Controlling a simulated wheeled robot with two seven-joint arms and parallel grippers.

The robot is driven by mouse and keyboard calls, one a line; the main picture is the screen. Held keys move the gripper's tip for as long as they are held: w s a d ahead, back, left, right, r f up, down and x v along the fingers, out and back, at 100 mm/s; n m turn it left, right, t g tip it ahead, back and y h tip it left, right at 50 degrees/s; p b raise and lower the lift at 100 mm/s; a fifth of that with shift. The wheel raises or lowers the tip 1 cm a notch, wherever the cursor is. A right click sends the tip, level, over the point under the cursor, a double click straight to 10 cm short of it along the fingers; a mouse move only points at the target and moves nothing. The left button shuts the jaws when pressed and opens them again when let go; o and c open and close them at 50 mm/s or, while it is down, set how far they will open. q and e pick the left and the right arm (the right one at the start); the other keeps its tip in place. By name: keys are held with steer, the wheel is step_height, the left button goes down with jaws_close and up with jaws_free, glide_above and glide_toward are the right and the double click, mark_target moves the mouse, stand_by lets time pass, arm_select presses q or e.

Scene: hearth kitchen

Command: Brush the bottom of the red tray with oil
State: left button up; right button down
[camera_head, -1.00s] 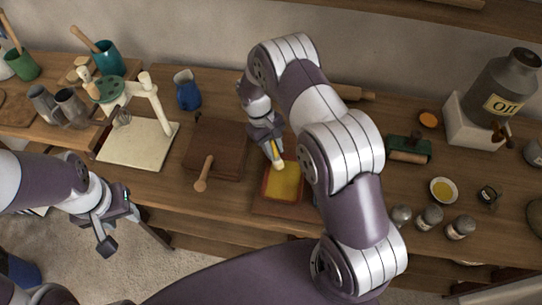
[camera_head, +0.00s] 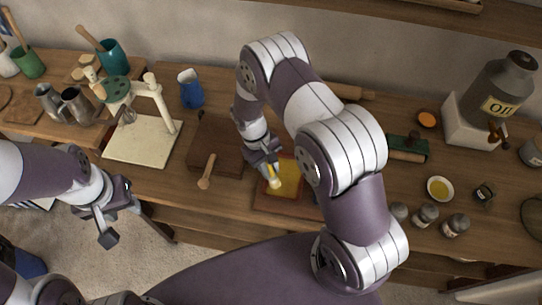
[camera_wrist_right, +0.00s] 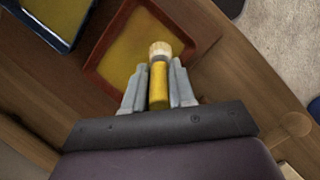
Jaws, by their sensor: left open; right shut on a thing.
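The red tray (camera_head: 290,178) lies on the wooden worktop, its floor yellow; my right arm hides its right part. In the right wrist view the tray (camera_wrist_right: 97,62) shows a red rim. My right gripper (camera_head: 266,164) is shut on a brush with a yellow handle and pale bristles (camera_head: 273,183). In the right wrist view the brush (camera_wrist_right: 159,80) reaches over the tray near its rim; I cannot tell whether the bristles touch. My left gripper (camera_head: 121,222) is open and empty, in front of the worktop at the left.
A small bowl of yellow oil (camera_head: 440,188) stands at the right, with several jars in front. The oil jug (camera_head: 497,90) stands behind. A brown box with a wooden handle (camera_head: 213,150) is left of the tray. A blue-rimmed tray (camera_wrist_right: 62,38) shows in the wrist view.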

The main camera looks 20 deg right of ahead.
mark_target(269, 167)
steer(key=shift+s+a, duration=0.15)
steer(key=shift+s, duration=0.05)
steer(key=shift+w+r, duration=0.1)
steer(key=shift+r, duration=0.1)
step_height(269, 167, up, 6)
steer(key=p, duration=0.4)
steer(key=shift+f+p, duration=0.2)
steer(key=shift+p, duration=0.2)
step_height(269, 167, up, 3)
steer(key=p, duration=0.2)
steer(key=shift+r+p, duration=0.1)
steer(key=shift+p, duration=0.2)
